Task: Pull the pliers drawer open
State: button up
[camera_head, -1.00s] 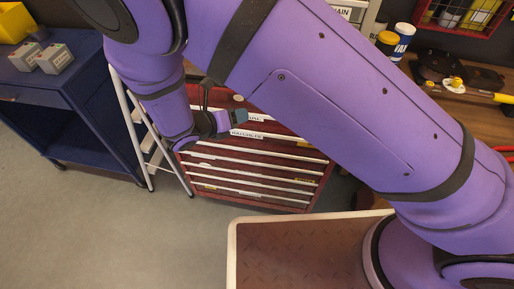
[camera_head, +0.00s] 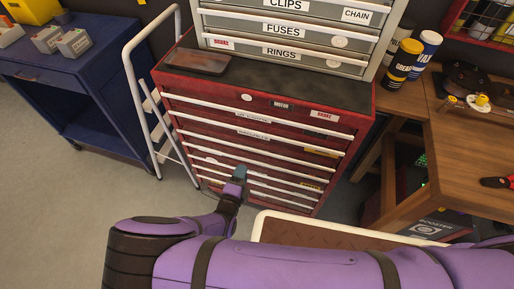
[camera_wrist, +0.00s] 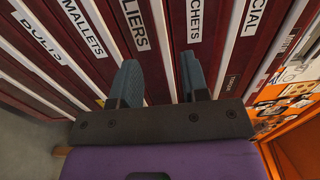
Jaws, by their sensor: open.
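The red tool cabinet (camera_head: 300,92) stands in the middle of the head view, with a stack of closed drawers, each with a pale handle strip. In the wrist view the pliers drawer shows by its partly cropped label (camera_wrist: 133,22), between the drawers labelled mallets (camera_wrist: 82,28) and ratchets (camera_wrist: 194,20). Its front looks closed. A white handle strip (camera_wrist: 161,45) runs just right of that label. My gripper (camera_wrist: 160,80) is open, with one finger on each side of this strip. Nothing is held. I cannot tell whether the fingers touch the strip. In the head view my gripper (camera_head: 239,173) is before the lower drawers.
A white step ladder (camera_head: 140,90) stands left of the cabinet, beside a blue cart (camera_head: 75,75). A grey drawer unit (camera_head: 290,42) sits on the cabinet. A wooden workbench (camera_head: 455,140) is at right. Open floor (camera_head: 60,220) lies front left.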

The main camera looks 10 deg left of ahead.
aim_at(251, 150)
jog(key=w, duration=0.7)
jog(key=w+d, duration=0.1)
jog(key=w, duration=0.2)
jog(key=shift+w, duration=0.35)
grip_shut()
